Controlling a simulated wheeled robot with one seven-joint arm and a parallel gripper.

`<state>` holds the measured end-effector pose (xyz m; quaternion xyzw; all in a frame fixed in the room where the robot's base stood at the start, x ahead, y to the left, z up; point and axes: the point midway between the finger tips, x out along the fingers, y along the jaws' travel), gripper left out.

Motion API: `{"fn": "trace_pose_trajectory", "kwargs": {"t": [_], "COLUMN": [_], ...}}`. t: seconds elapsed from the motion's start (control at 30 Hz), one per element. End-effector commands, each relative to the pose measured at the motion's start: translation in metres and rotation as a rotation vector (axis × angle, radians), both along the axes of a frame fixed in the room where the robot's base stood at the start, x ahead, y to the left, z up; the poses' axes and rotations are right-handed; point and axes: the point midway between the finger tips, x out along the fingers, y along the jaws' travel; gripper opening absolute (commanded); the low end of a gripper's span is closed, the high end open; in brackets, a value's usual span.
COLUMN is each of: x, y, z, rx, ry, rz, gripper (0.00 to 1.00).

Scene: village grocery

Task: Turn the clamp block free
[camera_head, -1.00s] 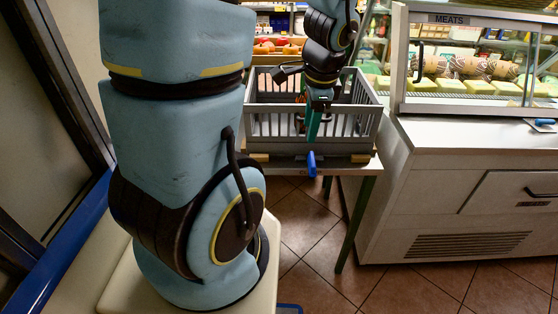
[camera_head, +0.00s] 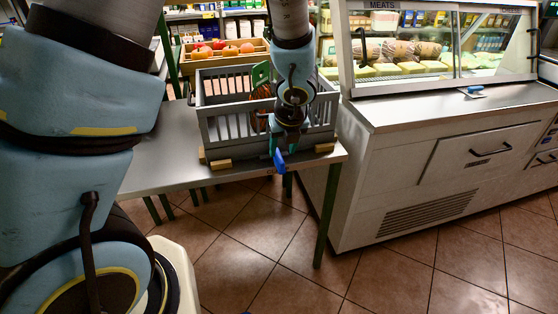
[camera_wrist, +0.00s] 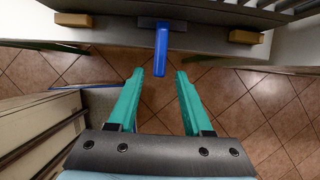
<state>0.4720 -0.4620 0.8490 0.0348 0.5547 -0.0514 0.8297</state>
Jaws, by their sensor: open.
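A blue lever-like block (camera_head: 279,160) sticks out from the front edge under the grey slatted crate (camera_head: 225,128); I take it for the clamp block. In the wrist view the blue block (camera_wrist: 161,50) points toward me from a small dark mount on the grey edge. My gripper (camera_wrist: 158,74) is open, with its two teal fingers on either side of the block's near end. The fingers appear apart from it; the depth between them is unclear. In the head view my gripper (camera_head: 283,142) is at the crate's front, partly hiding the block.
Light wooden blocks sit at the crate's front, left (camera_head: 221,165) and right (camera_head: 324,148). The crate stands on a grey table (camera_head: 165,160) with green legs. A meat counter (camera_head: 400,160) stands close on the right. Tiled floor (camera_head: 250,225) in front is open.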

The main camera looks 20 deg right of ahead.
Motion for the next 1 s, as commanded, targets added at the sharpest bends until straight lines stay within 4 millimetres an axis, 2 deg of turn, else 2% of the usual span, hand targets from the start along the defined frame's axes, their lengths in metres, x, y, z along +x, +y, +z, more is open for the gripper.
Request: {"fn": "trace_pose_trajectory", "kwargs": {"t": [0.03,0.23,0.4,0.67,1.0], "x": [0.004,0.014,0.018,0.018,0.018], "y": [0.0,-0.001,-0.002,-0.002,-0.002], "z": [-0.013,-0.036,-0.043,-0.043,-0.043], "rx": [0.004,0.001,0.0,-0.001,-0.001], "ry": [0.0,0.0,-0.001,0.0,0.0], "rz": [-0.001,0.001,0.001,0.002,0.003], "gripper": [0.5,0.5,0.5,0.5,0.13]}}
